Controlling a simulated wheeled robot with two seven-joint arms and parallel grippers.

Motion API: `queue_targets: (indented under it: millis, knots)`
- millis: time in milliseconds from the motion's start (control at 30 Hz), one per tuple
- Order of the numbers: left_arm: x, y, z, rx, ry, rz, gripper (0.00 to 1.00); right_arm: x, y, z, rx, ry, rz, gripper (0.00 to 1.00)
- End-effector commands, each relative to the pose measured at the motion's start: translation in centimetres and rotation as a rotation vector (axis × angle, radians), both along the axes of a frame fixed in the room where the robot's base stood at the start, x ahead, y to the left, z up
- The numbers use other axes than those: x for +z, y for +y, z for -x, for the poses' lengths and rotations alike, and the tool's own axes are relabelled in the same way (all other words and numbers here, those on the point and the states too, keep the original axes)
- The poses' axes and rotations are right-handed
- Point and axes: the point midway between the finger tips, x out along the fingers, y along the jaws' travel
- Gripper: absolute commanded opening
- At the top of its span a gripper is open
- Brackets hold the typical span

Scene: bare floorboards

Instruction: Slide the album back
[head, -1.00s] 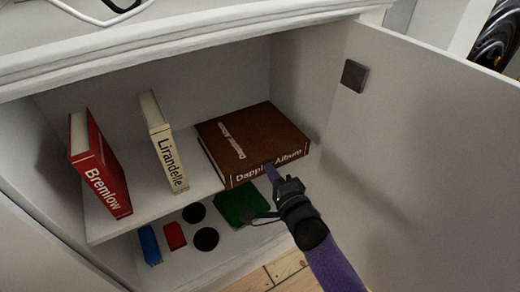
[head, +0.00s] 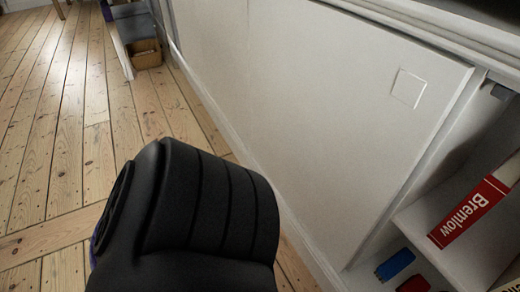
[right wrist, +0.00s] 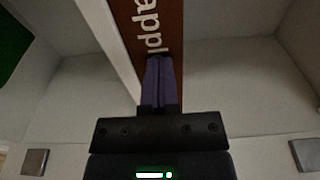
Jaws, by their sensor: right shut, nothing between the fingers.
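The brown album's spine (right wrist: 172,22), with part of its white lettering showing, fills the top middle of the right wrist view. My right gripper (right wrist: 160,62) is shut, its purple fingers together and empty. The fingertips are at the spine, overlapping its lower edge in the picture; whether they press on it I cannot tell. My left gripper is in neither current view.
In the head view, the red Bremlow book (head: 474,212) stands on the shelf at the right. A white cabinet door (head: 330,110) and open floorboards (head: 60,130) lie to the left.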

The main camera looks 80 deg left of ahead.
Motion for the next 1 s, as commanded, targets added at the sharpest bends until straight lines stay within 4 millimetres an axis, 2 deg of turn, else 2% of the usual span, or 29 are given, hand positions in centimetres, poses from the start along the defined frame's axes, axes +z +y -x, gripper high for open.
queue_targets:
  millis: [300,600,733,1000]
  knots:
    - [-0.3,0.0,0.2,0.0,0.005,0.0,0.88,0.0,0.2,-0.7,0.0,0.001,0.0,0.0]
    - [-0.1,0.0,0.1,0.0,0.002,0.0,0.88,0.1,0.1,-0.5,0.0,0.0,0.0,0.0]
    - [1.5,0.0,-0.8,0.0,-0.023,0.0,0.88,0.9,-0.4,1.6,0.0,-0.004,0.0,0.0]
    - [4.1,0.0,-2.1,0.0,-0.061,0.0,0.88,0.8,-1.8,6.8,0.0,-0.003,0.001,0.0]
